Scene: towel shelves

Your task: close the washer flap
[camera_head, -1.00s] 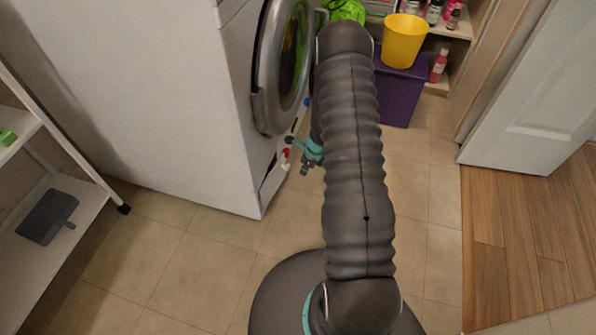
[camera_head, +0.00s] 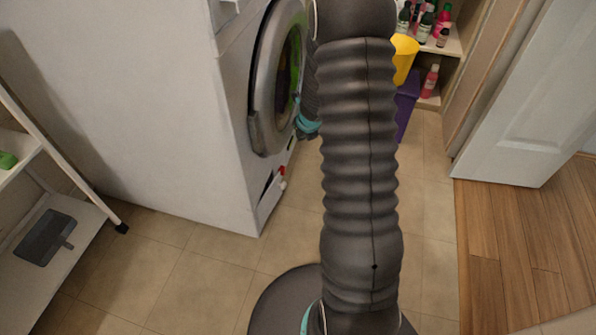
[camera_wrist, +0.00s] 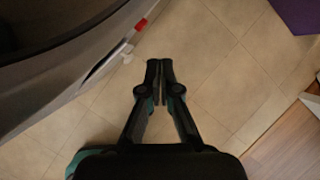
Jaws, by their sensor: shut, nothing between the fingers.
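The white washer (camera_head: 180,130) stands at the left in the head view. Its round flap (camera_head: 266,84), with a silver-grey rim, is on the front side facing right; I cannot tell from this angle whether it is fully against the body. My gripper (camera_wrist: 160,64) shows in the wrist view, shut and empty, pointing over the floor. The dark curved edge of the flap (camera_wrist: 60,30) fills the upper left of the wrist view, to the left of my gripper and apart from its fingertips.
A yellow bucket (camera_head: 403,58) sits on a purple bin (camera_head: 405,105) behind my arm. Shelves with bottles (camera_head: 430,24) are at the back. A white door (camera_head: 525,110) stands at the right, a white rack (camera_head: 75,235) at the left. Tiled floor is free before the washer.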

